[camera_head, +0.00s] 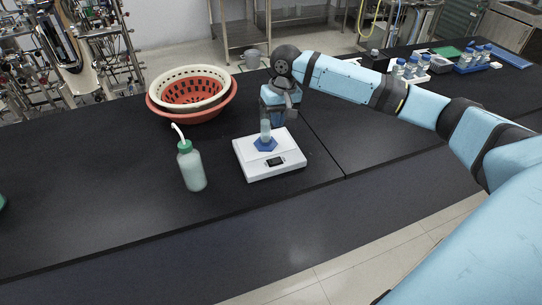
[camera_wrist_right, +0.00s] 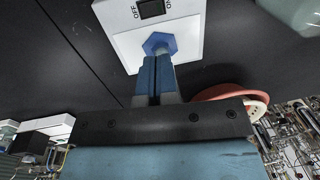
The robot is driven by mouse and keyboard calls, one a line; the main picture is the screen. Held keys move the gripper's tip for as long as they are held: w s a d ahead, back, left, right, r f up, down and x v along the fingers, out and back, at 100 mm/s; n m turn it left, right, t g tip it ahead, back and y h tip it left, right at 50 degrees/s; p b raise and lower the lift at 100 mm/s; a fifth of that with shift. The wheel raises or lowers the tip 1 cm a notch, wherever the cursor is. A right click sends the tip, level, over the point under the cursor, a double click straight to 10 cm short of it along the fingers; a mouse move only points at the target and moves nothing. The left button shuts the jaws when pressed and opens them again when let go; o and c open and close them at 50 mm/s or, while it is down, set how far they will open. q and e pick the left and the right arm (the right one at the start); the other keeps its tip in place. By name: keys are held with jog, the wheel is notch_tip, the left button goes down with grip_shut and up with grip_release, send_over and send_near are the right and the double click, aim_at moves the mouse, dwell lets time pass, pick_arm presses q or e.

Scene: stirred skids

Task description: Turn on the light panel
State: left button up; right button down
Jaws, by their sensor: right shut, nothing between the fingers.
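The light panel (camera_head: 250,165) is a flat white box on the black bench. Its dark switch (camera_head: 275,161) is on the front part of its top. In the right wrist view the panel (camera_wrist_right: 190,35) shows the switch (camera_wrist_right: 150,8) between the words OFF and ON. A blue hexagonal base (camera_head: 265,144) stands on the panel, with a clear upright piece (camera_head: 265,128) above it. My right gripper (camera_wrist_right: 156,62) is shut and empty, pointing down over the blue base (camera_wrist_right: 160,42); I cannot tell whether they touch. My left gripper is not in view.
A green-capped wash bottle (camera_head: 192,170) stands left of the panel. A red basin (camera_head: 222,108) holding a cream colander (camera_head: 205,73) is behind it. Racks of blue-capped bottles (camera_head: 472,60) stand at the far right.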

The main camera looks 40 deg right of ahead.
aim_at(271, 161)
jog(key=shift+f, duration=0.1)
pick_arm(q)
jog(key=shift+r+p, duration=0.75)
pick_arm(e)
jog(key=f, duration=0.4)
jog(key=a+f, duration=0.1)
jog(key=f, duration=0.8)
jog(key=shift+w+a+f, duration=0.2)
jog(key=shift+a+f, duration=0.15)
jog(key=shift+f, duration=0.05)
jog(key=shift+w+f, duration=0.1)
jog(key=shift+w, duration=0.1)
jog(key=shift+s, duration=0.3)
jog(key=shift+w+d+r+p, duration=0.15)
jog(key=shift+d+r+p, duration=0.05)
jog(key=shift+p, duration=0.1)
jog(key=shift+s+d+r+p, duration=0.2)
jog(key=shift+s+d+p, duration=0.05)
jog(key=shift+d+p, duration=0.25)
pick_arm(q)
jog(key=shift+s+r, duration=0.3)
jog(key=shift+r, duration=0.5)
